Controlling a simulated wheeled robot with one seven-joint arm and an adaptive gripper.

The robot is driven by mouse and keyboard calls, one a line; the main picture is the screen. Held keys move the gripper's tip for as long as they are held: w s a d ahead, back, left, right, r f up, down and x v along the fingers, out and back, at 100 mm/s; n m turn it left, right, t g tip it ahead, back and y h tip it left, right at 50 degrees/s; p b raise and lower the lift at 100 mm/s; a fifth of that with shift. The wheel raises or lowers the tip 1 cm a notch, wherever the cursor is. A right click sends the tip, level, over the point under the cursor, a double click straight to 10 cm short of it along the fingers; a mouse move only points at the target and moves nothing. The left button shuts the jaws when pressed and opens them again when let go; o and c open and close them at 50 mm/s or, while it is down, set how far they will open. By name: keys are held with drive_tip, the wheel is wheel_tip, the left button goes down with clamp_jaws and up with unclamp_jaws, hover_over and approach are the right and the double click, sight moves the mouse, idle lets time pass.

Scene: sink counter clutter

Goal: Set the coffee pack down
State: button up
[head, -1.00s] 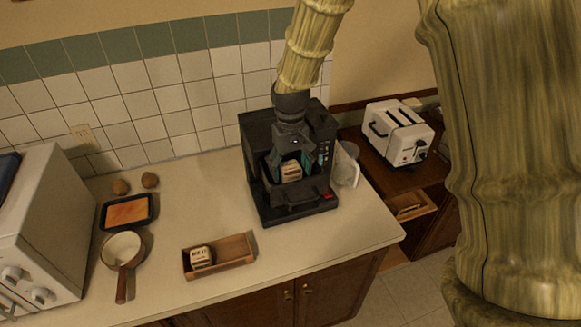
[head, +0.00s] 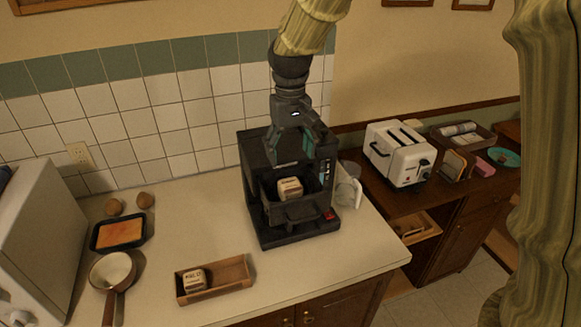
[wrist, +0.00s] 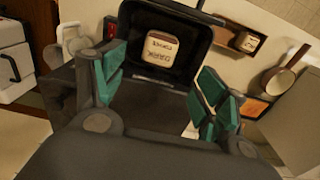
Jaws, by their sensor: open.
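The coffee pack (head: 289,188), a small pale and brown block, sits in the open black basket of the coffee machine (head: 285,233). In the wrist view the pack (wrist: 161,49) lies inside the dark square basket (wrist: 190,77), its printed label showing. My gripper (head: 303,150) is above and behind the pack, over the machine. Its teal-padded fingers are spread apart and empty, and they do not touch the pack. In the wrist view my gripper (wrist: 160,95) shows a clear gap between the fingers.
A wooden tray (head: 232,274) with a similar pack (head: 194,279) stands on the counter at front. A pan (head: 111,270), a baking tray (head: 120,245) and a white appliance (head: 45,235) are at left. A glass jug (head: 348,185) and toaster (head: 400,155) stand at right.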

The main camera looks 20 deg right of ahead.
drive_tip(key=shift+r, duration=0.7)
idle(0.8)
